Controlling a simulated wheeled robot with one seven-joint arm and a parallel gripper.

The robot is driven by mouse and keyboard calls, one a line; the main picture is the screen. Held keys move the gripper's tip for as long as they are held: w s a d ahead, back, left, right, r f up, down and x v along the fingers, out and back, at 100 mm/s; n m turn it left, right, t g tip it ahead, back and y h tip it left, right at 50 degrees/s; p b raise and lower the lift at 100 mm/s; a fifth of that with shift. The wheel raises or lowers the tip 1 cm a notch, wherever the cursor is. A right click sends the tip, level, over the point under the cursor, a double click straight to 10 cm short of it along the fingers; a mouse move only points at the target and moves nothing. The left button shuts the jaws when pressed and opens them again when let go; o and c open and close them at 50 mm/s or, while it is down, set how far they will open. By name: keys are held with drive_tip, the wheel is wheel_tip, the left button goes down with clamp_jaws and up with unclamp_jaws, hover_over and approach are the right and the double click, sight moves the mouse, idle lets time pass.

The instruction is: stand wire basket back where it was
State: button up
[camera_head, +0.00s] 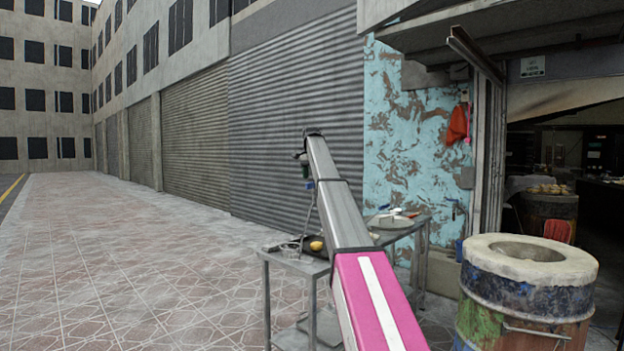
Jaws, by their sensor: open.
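I cannot make out the wire basket with certainty. A small pale, see-through thing (290,250) on the near metal table (277,257) may be it, but it is too small to tell. A thin wire-like line rises beside my arm above that table, and I cannot tell what it belongs to. My arm reaches up and away from the bottom of the picture and covers part of the table. My gripper does not show; it is hidden beyond or behind the arm.
A yellow item (316,246) lies near a dark pan on the near table. A second table (392,224) with a plate stands behind, by the peeling blue wall (400,130). A barrel oven (525,295) stands at the right. The paved ground (130,270) at left is clear.

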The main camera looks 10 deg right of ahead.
drive_tip(key=shift+r, duration=2.85)
drive_tip(key=shift+s, duration=0.15)
